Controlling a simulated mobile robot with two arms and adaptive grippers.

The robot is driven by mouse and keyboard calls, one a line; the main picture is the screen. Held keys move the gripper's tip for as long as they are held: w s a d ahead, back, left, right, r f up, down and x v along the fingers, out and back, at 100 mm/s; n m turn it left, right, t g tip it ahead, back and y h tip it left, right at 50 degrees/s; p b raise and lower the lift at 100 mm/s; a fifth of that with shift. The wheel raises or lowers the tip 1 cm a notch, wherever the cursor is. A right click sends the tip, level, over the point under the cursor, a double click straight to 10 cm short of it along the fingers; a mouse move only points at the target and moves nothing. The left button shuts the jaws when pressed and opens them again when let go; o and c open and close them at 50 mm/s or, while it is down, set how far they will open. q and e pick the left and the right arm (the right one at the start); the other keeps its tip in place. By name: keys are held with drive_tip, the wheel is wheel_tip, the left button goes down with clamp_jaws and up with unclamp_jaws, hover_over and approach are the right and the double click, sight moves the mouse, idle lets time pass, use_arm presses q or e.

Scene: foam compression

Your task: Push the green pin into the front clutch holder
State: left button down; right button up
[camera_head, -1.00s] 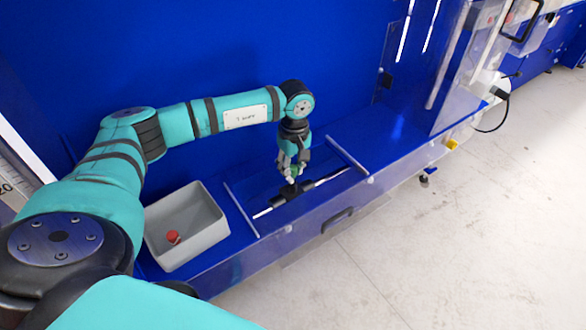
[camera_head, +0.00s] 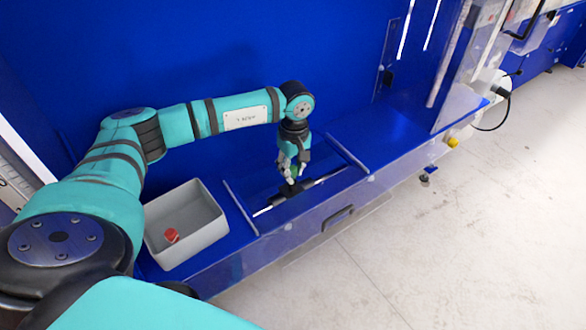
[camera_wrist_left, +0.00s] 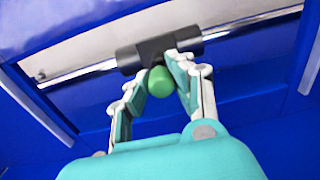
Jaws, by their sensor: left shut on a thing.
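The green pin (camera_wrist_left: 161,81) shows as a rounded green end between the fingertips in the left wrist view. My left gripper (camera_head: 292,174) is shut on it, pointing down over the rail. The clutch holder (camera_head: 280,196) is a dark block on a metal rod (camera_head: 262,211); it also shows in the left wrist view (camera_wrist_left: 128,58), right at the fingertips. The pin's lower end is hidden, so I cannot tell how deep it sits in the holder. My right gripper is not in view.
A grey bin (camera_head: 205,238) with a red piece (camera_head: 172,236) inside stands left of the rod on the blue ledge. A clear panel stands at the right. The blue wall (camera_head: 200,50) is close behind the arm. The floor in front is clear.

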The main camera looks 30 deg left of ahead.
sight(293, 168)
use_arm(q)
drive_tip(key=shift+f+b, duration=0.8)
drive_tip(key=shift+f, duration=0.15)
drive_tip(key=c, duration=1.1)
unclamp_jaws()
drive_tip(key=shift+r, duration=0.15)
drive_tip(key=shift+r+p, duration=1.8)
drive_tip(key=shift+r, duration=1.1)
